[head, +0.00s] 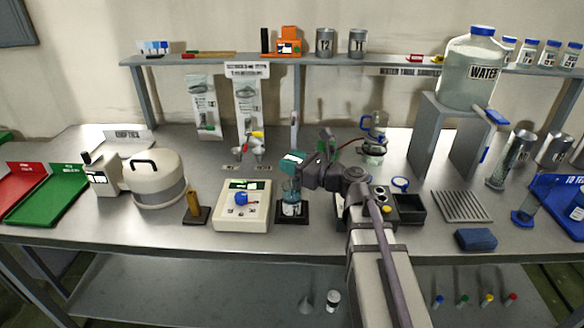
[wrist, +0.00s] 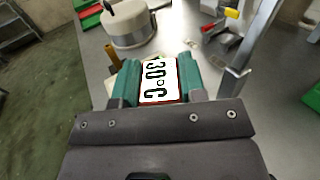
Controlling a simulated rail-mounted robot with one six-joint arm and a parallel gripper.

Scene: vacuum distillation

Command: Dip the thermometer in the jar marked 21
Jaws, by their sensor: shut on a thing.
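My gripper (head: 294,160) has teal fingers and is shut on the thermometer. In the wrist view the thermometer's white face (wrist: 160,78), reading 30°C, lies between the two teal fingers. In the head view the gripper is over a small glass jar (head: 291,208) with a white label, on a black square base. The number on its label is too small to read. The fingers hide most of the thermometer, and I cannot tell whether its lower end is inside the jar.
A white instrument with a blue knob (head: 242,206) stands just left of the jar. A round lidded centrifuge (head: 156,182) is farther left. A black box (head: 411,209) and a ribbed grey plate (head: 461,206) lie to the right. A shelf (head: 210,59) runs behind.

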